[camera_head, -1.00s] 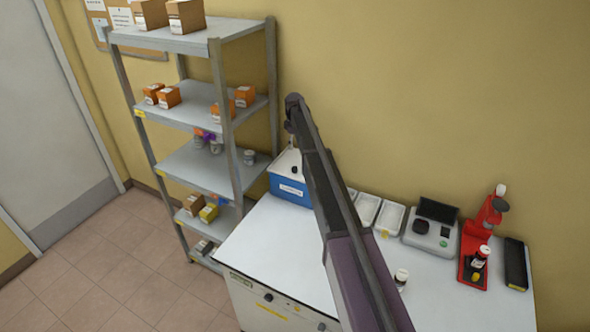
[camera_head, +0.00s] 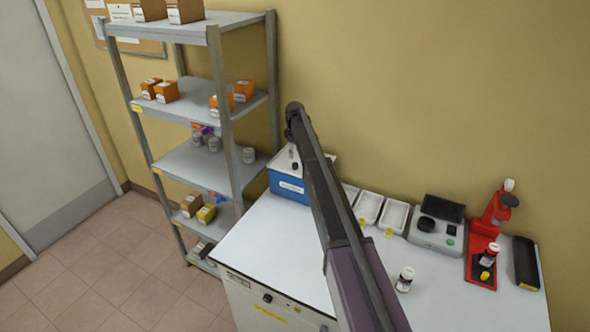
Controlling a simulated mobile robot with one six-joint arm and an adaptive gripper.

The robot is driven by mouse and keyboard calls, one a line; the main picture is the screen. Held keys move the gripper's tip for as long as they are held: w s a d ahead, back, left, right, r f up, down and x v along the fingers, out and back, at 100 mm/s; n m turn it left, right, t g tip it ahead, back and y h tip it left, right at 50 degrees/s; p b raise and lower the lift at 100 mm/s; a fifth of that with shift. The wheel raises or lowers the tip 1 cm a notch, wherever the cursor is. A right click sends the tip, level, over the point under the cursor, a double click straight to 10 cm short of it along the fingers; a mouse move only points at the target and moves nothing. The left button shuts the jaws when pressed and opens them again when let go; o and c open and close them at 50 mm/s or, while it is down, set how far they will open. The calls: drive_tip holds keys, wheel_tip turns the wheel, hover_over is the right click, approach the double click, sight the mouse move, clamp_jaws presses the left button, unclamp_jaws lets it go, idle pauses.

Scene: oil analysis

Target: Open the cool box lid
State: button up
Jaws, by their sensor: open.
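The cool box (camera_head: 289,188) is a blue box with a white label at the back left of the white bench, beside the shelf rack. Its pale lid (camera_head: 283,160) looks shut, with a small dark knob (camera_head: 295,166) on top. My arm reaches across the bench from the lower right and covers the box's right part. My gripper (camera_head: 293,150) hangs from the arm's far end, just above the lid near the knob. It is small and partly hidden; it is open, and I see nothing held. I cannot tell whether it touches the lid.
A grey shelf rack (camera_head: 227,120) with boxes and jars stands close left of the cool box. Right of my arm are white trays (camera_head: 395,214), a grey instrument (camera_head: 437,228), a red stand (camera_head: 482,262) and a small bottle (camera_head: 404,279). The bench's front left is clear.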

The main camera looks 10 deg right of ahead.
sight(295, 164)
drive_tip(key=shift+f+b, duration=3)
drive_tip(key=shift+f, duration=0.25)
clamp_jaws()
drive_tip(key=shift+s, duration=0.15)
